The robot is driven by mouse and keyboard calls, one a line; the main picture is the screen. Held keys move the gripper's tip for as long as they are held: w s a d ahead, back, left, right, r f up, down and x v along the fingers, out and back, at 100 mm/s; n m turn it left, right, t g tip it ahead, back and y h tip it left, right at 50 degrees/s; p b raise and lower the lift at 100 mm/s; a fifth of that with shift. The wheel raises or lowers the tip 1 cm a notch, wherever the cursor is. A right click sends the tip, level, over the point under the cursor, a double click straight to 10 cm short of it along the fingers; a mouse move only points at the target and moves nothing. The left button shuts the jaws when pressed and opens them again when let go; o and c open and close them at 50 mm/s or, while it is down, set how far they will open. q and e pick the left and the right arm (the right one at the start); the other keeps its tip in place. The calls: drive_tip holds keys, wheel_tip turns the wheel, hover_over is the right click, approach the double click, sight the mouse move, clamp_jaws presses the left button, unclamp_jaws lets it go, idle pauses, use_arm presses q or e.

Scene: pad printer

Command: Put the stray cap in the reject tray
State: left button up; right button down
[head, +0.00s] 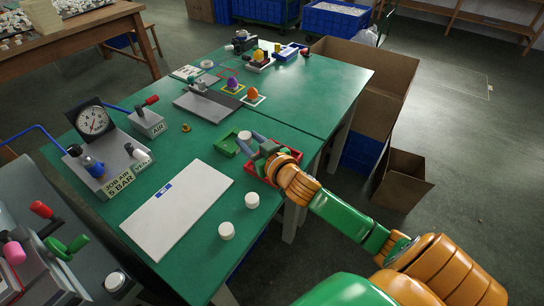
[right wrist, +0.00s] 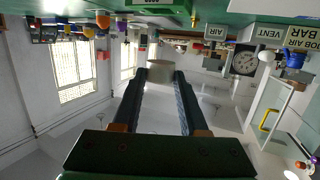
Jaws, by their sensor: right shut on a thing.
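My right gripper (head: 254,142) reaches in from the right and is shut on a white cap (head: 245,135). In the right wrist view, the cap (right wrist: 160,70) sits between the two dark fingertips (right wrist: 160,80). The gripper and cap are above the table, near a small green tray (head: 226,147) and a red tray (head: 259,178). The red tray, likely the reject tray, is partly hidden by my wrist. Two other white caps (head: 227,230) (head: 252,200) stand on the table beside a white sheet. My left gripper is not in view.
The green table (head: 200,150) carries a gauge panel (head: 95,120) at left, a grey plate (head: 207,105) and coloured parts (head: 253,94) farther back. A white sheet (head: 178,207) lies in front. Cardboard boxes (head: 402,178) stand on the floor at right.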

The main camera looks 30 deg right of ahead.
drive_tip(key=d+f, duration=0.1)
drive_tip(key=f, duration=0.1)
drive_tip(key=d+f+b, duration=0.1)
drive_tip(key=d+f, duration=0.1)
drive_tip(key=s+d+f+b, duration=0.1)
drive_tip(key=d+f, duration=0.1)
drive_tip(key=shift+d+f, duration=0.15)
drive_tip(key=shift+f, duration=0.15)
wheel_tip(320, 180, down, 3)
drive_tip(key=shift+r+b, duration=0.1)
drive_tip(key=shift+b, duration=0.3)
drive_tip(key=c, duration=0.7)
unclamp_jaws()
drive_tip(key=p+v, duration=0.1)
drive_tip(key=v, duration=1.1)
drive_tip(key=shift+d, duration=0.1)
